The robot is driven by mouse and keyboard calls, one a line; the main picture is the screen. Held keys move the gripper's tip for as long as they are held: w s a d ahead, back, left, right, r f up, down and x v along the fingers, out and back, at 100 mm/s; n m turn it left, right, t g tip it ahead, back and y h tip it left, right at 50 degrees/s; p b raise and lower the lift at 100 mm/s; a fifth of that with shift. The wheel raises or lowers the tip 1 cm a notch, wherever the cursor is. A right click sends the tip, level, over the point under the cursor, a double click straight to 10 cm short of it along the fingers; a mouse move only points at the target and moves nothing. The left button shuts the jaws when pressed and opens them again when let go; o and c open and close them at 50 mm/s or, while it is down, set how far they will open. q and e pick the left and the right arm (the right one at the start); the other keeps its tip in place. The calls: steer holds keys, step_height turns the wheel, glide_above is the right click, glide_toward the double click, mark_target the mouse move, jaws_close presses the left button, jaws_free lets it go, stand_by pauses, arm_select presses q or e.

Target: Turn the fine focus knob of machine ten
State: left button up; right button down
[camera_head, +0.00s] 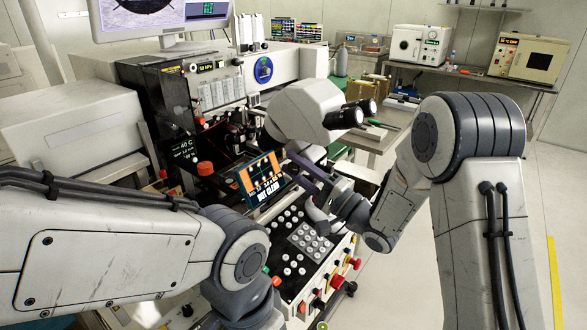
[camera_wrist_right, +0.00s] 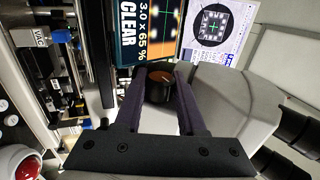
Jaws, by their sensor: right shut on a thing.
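The wire bonding machine (camera_head: 283,72) stands in front of me with a white microscope head (camera_head: 300,110) over its work area. In the right wrist view a short black knob with a brown-orange face and a light pointer line (camera_wrist_right: 160,77) sits between the dark purple fingers of my right gripper. My right gripper (camera_head: 300,165) is shut on this knob, beside the microscope head. The knob is hidden in the head view. My left arm (camera_head: 110,240) crosses the lower left, and its gripper does not show.
A small screen reading "CLEAR" (camera_wrist_right: 140,35) is close to the right gripper's fingers. Black eyepieces (camera_head: 357,112) stick out from the microscope head. A panel of white buttons (camera_head: 290,245) and red knobs (camera_head: 357,263) lies below. The floor at the right is clear.

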steer(key=shift+f, duration=0.15)
steer(key=c, duration=0.5)
jaws_free()
steer(key=shift+d, duration=0.1)
steer(key=b+v, duration=0.2)
steer(key=v, duration=0.8)
steer(key=shift+b, duration=0.3)
steer(key=shift+s+d, duration=0.1)
